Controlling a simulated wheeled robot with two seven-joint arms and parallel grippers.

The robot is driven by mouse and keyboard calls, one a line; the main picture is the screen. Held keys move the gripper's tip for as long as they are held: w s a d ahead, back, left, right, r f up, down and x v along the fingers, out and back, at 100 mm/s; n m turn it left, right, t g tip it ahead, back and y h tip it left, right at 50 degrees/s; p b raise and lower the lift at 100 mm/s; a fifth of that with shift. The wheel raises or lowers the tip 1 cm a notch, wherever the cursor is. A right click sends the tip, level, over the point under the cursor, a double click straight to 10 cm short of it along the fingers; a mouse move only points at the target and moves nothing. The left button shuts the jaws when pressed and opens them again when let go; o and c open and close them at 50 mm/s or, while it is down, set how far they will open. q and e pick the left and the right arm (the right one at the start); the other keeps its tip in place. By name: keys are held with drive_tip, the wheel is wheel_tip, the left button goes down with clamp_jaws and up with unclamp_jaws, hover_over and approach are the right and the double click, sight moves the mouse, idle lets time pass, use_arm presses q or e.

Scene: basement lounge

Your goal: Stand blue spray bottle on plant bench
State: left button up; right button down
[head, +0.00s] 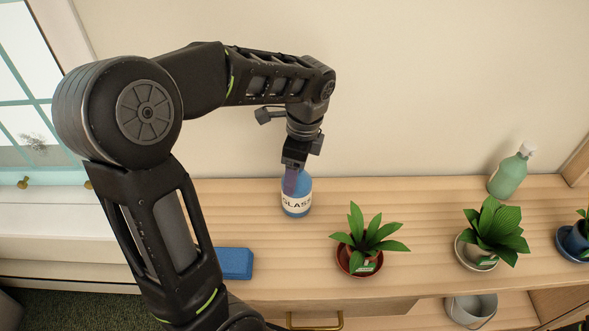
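The blue spray bottle (297,202), with a white label reading "GLASS", is upright at the back of the wooden plant bench (420,198). Its base appears to be at the bench top; I cannot tell if it bears its full weight there. My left gripper (291,180) points down from above and is shut on the upper part of the bottle, hiding its spray head. My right gripper is not in view.
A blue sponge-like block (235,263) lies left of the bottle. A potted plant (368,240), another on a saucer (490,232), and a green bottle (509,174) stand to the right. A grey pot (470,308) sits on the lower shelf. The wall is close behind.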

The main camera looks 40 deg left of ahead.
use_arm(q)
drive_tip(key=o, duration=0.3)
drive_tip(key=shift+o, duration=0.2)
drive_tip(key=shift+r, duration=0.2)
drive_tip(key=r, duration=0.5)
drive_tip(key=d+r, duration=0.1)
drive_tip(key=r, duration=0.2)
drive_tip(key=shift+w, duration=0.25)
wheel_tip(320, 180, up, 3)
drive_tip(key=shift+d+r+p, duration=0.1)
drive_tip(key=shift+p, duration=0.95)
drive_tip(key=shift+d+r, duration=0.1)
drive_tip(key=shift+r, duration=0.3)
drive_tip(key=shift+f, duration=0.1)
